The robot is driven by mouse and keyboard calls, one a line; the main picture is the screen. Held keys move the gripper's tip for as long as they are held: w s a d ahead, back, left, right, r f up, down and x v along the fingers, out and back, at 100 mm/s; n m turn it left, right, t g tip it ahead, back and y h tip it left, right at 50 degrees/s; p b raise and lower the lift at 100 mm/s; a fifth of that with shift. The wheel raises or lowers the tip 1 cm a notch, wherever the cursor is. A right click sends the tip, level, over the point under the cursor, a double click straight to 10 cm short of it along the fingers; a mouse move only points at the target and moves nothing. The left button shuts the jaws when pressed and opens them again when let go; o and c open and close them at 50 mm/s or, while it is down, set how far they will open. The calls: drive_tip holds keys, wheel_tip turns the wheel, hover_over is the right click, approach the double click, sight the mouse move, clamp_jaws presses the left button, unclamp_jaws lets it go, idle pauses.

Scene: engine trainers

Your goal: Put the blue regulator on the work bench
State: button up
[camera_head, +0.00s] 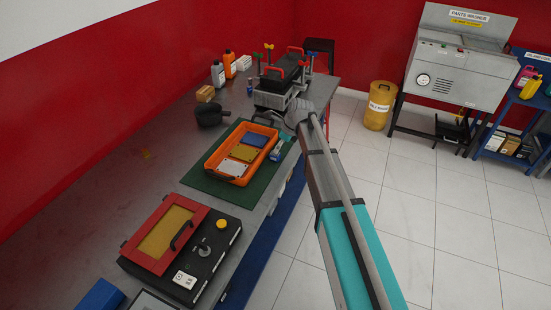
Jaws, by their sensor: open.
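A flat blue block (256,139), the likely blue regulator, lies at the far end of an orange tray (212,158). A yellow block (243,153) and a white block (234,169) lie beside it in the tray. The tray rests on a green mat (200,180) on the long grey work bench (110,205). My arm reaches in from the lower right. My gripper (276,156) is small and partly hidden at the tray's right side, apart from the blue block. It is open, and I see nothing held in it.
A black box with a red-framed yellow window (165,235) stands on the near bench. A dark round pot (210,115), bottles (229,64) and a black-and-red engine part (280,80) stand farther back. Bare bench lies left of the mat. A yellow bin (380,105) stands on the floor.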

sight(275, 156)
drive_tip(key=b+x, duration=0.3)
drive_tip(key=shift+s+f, duration=0.25)
drive_tip(key=shift+s, duration=0.05)
drive_tip(key=shift+b+x, duration=0.95)
drive_tip(key=shift+a+r, duration=0.1)
clamp_jaws()
